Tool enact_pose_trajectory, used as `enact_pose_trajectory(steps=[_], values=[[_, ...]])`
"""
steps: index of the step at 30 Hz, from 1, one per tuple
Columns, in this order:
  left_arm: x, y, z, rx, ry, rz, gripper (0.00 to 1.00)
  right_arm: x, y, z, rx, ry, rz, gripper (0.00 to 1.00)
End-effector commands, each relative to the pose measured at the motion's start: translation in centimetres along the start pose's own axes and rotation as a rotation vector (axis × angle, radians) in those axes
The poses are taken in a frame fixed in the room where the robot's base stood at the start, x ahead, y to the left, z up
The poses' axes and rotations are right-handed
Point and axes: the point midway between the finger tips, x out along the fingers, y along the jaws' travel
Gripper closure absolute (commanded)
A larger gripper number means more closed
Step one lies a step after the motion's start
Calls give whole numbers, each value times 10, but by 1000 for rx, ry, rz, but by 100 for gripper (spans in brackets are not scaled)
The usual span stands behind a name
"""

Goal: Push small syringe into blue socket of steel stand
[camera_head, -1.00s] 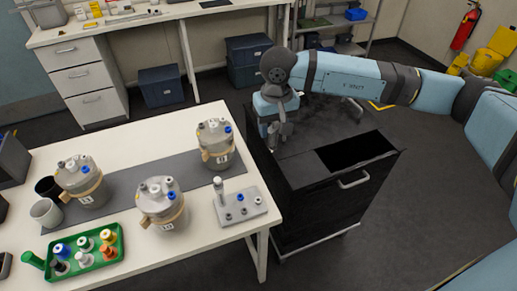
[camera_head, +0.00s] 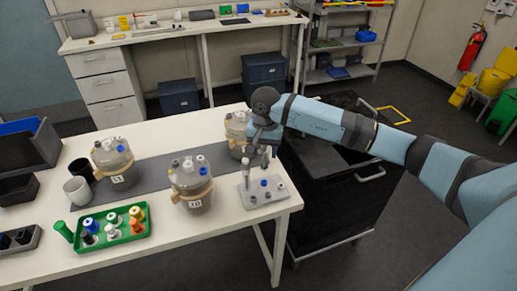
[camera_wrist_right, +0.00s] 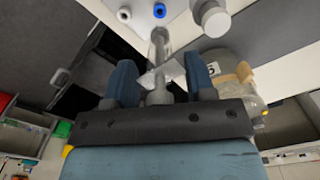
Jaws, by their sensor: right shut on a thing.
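The steel stand (camera_head: 254,198) is a pale grey block near the table's right edge, with a blue socket (camera_head: 264,183) among darker holes. A tall grey-capped tube (camera_head: 245,172) stands upright in its left part. My right gripper (camera_head: 265,143) is above and behind the stand, shut on a small clear syringe (camera_head: 265,159). In the right wrist view the syringe (camera_wrist_right: 159,48) sits between the two blue-grey fingers, its far end pointing toward the blue socket (camera_wrist_right: 159,11). I cannot tell whether they touch. My left gripper is not in view.
A numbered bioreactor (camera_head: 236,128) stands close behind my right gripper, partly hidden. Two more bioreactors (camera_head: 191,188) (camera_head: 114,168) stand to the left. A green tray (camera_head: 142,230) holds several bottles. A black cart (camera_head: 335,190) stands right of the table.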

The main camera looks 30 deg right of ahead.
Motion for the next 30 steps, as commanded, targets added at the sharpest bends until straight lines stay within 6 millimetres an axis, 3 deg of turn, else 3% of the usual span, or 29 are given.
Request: enact_pose_trajectory(steps=[8,22,30], values=[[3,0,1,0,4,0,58,10,0,0,3,-2,0,75],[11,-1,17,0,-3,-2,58,45,0,0,2,-2,0,75],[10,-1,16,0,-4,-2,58,43,0,0,1,0,0,75]])
